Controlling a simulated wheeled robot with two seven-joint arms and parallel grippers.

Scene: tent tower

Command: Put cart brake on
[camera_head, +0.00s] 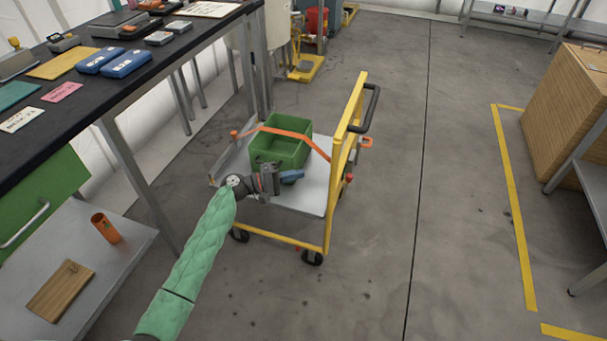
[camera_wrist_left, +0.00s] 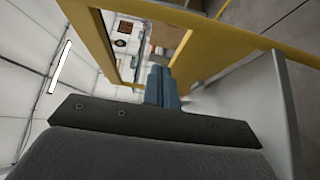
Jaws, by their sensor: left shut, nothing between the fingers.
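The cart (camera_head: 327,225) stands on the floor in the middle of the head view, with a yellow frame, a grey deck and a black handle (camera_head: 371,108). An orange lever-like part (camera_head: 366,142) and a small red part (camera_head: 349,178) show on its right side; I cannot tell which is the brake. My left gripper (camera_head: 292,176) is shut and empty, above the deck at the near side of the crate. In the left wrist view its blue fingers (camera_wrist_left: 161,86) are together, with the yellow cart frame (camera_wrist_left: 92,40) around and beyond them. My right gripper is not in view.
A green crate (camera_head: 268,155) sits on the cart under an orange strap (camera_head: 285,132). A black-topped workbench (camera_head: 150,62) stands left, with a lower shelf (camera_head: 100,270). A wooden crate (camera_head: 560,110) stands right. The floor right of the cart is clear.

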